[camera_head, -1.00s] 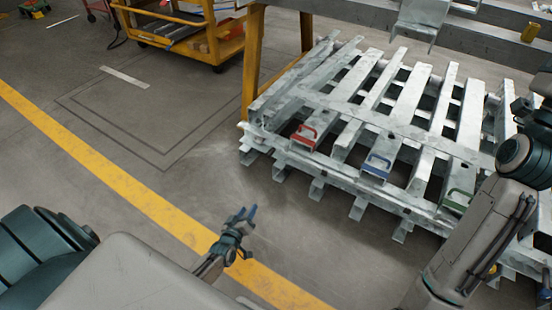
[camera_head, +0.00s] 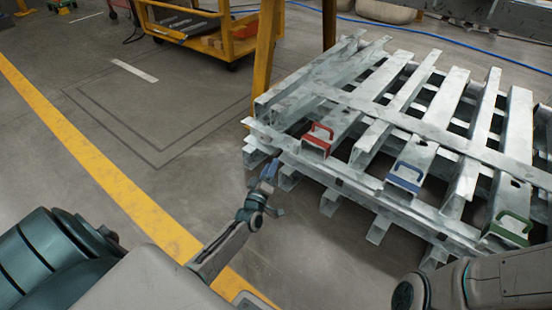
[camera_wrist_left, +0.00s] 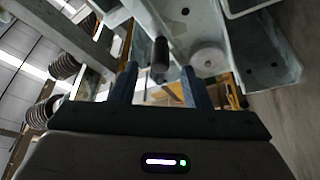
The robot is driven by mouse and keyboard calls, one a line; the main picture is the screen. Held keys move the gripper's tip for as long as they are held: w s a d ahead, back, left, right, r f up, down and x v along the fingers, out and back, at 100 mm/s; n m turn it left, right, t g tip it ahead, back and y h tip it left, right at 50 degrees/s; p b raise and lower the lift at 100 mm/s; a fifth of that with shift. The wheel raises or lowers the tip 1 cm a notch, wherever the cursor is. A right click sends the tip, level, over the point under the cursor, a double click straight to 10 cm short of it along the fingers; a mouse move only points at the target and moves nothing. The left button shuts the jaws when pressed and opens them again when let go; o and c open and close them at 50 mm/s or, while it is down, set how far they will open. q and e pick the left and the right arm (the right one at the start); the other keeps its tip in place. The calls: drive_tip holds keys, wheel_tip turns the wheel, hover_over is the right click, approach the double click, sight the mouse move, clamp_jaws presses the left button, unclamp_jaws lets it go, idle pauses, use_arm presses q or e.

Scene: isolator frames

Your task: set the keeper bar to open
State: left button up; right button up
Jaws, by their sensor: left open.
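A galvanized steel slatted rack (camera_head: 382,95) fills the right of the head view. I cannot tell in the head view which part is the keeper bar. My left gripper (camera_head: 271,187) is open, near the rack's front left corner. In the left wrist view a dark cylindrical grip (camera_wrist_left: 160,58) shows between the open fingers of the left gripper (camera_wrist_left: 159,76), beyond or level with their tips; contact cannot be told. My right gripper is out of view; only its arm shows.
A yellow cart (camera_head: 215,30) stands behind, near a yellow post (camera_head: 265,48). Bare floor with a yellow line (camera_head: 95,160) lies left of the rack. Pale steel plates (camera_wrist_left: 265,55) and a round pale disc (camera_wrist_left: 208,58) lie close around the left gripper.

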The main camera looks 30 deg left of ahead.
sight(275, 155)
use_arm(q)
drive_tip(key=b+x, duration=0.1)
drive_tip(key=x, duration=0.3)
drive_tip(key=shift+w+a+b, duration=0.1)
drive_tip(key=shift+w+b, duration=0.15)
drive_tip(key=shift+b, duration=0.1)
drive_tip(key=shift+w+a+r, duration=0.15)
drive_tip(key=shift+w+r, duration=0.05)
drive_tip(key=shift+w, duration=0.45)
